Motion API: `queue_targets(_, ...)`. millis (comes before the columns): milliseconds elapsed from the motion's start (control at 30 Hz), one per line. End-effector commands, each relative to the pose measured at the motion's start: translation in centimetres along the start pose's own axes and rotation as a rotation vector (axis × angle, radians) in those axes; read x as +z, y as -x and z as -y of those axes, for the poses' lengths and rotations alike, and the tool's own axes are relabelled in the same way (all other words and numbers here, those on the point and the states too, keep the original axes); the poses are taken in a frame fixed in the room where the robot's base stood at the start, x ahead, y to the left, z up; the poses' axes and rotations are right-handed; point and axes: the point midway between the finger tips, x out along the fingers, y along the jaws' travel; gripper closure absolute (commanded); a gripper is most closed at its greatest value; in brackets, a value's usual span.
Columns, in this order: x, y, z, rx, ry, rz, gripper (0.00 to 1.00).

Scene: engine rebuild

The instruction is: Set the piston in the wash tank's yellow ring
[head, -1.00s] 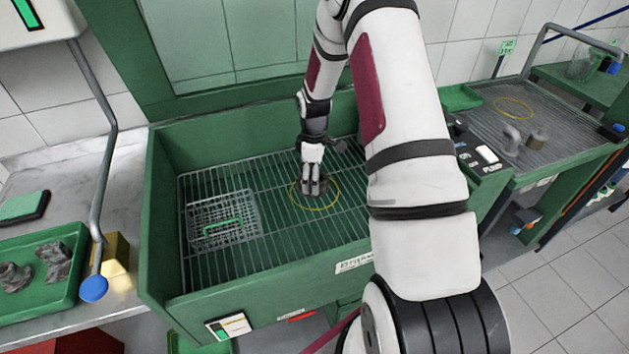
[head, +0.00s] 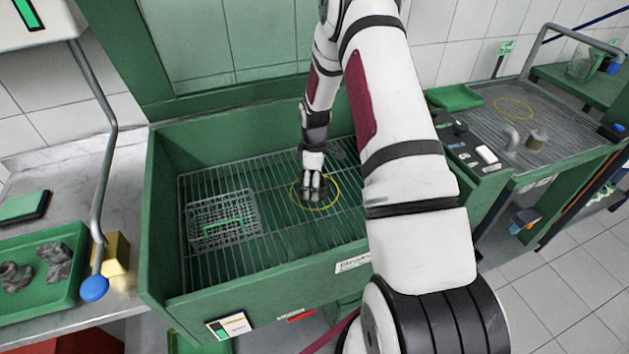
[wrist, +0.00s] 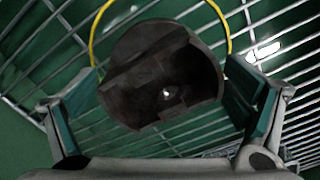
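The dark grey piston (wrist: 160,75) is between the two fingers of my gripper (wrist: 165,85), with its hollow, stepped side towards the wrist camera. Both finger pads meet its edges, so the gripper looks shut on it. In the head view my gripper (head: 313,188) points down over the yellow ring (head: 320,208) on the wash tank's wire grate (head: 270,255). The piston lies largely hidden behind the fingers there, within the ring's outline. The ring also shows behind the piston in the wrist view (wrist: 93,35). I cannot tell whether the piston touches the grate.
A wire basket (head: 224,238) with a green handle sits on the grate left of the ring. The tank's green walls (head: 160,230) surround it. A second station with its own yellow ring (head: 513,99) is at right. A green parts tray (head: 70,290) lies at left.

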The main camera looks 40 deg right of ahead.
Motion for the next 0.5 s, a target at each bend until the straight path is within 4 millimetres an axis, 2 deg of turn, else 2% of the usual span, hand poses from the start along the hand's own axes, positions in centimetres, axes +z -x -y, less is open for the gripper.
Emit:
queue_targets(333, 0.0, 0.1, 0.0, 0.0, 0.0, 0.0, 0.0)
queue_targets(500, 0.0, 1.5, -0.1, 0.004, -0.001, -0.002, 0.0)
